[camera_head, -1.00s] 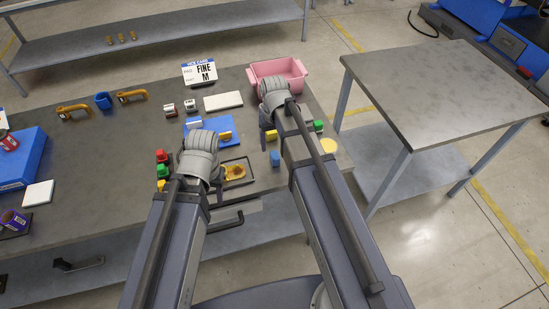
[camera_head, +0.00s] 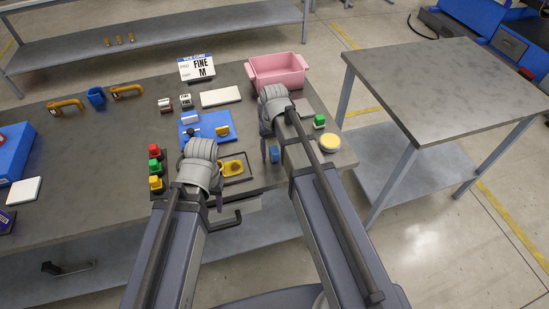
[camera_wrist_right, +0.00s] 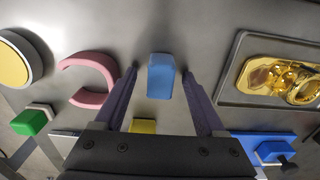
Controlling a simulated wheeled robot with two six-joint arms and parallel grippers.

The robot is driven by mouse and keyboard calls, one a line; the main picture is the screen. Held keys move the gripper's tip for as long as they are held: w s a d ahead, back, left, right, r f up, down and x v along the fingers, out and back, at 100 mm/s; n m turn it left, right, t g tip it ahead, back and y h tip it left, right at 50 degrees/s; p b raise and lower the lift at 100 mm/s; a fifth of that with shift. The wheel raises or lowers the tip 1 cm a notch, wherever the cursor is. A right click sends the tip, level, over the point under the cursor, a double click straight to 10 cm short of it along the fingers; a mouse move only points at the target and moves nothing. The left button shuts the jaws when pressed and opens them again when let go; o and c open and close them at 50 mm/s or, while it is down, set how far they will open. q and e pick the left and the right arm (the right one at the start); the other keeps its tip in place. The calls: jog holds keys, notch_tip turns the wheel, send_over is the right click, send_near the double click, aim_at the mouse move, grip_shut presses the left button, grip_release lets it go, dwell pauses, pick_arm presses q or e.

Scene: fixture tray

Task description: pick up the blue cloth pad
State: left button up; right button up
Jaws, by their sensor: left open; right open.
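The blue cloth pad (camera_head: 274,155) is a small block-like piece on the grey table near its front edge. In the right wrist view the pad (camera_wrist_right: 161,76) lies between the two finger ends, with a gap on each side. My right gripper (camera_wrist_right: 159,74) is open and empty. In the head view the right gripper (camera_head: 272,146) is just behind the pad and partly hidden by its own wrist; its height above the table is hard to tell. My left gripper (camera_head: 213,200) is by the front edge, mostly hidden behind its wrist, and open.
A dark tray with a yellow part (camera_head: 233,168) lies left of the pad. A yellow disc (camera_head: 330,142) and a green button (camera_head: 319,121) are to the right. A pink bin (camera_head: 278,72) stands behind. A curved pink piece (camera_wrist_right: 88,78) is beside the pad in the wrist view.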

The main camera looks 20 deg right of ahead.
grip_shut()
dwell(0.6)
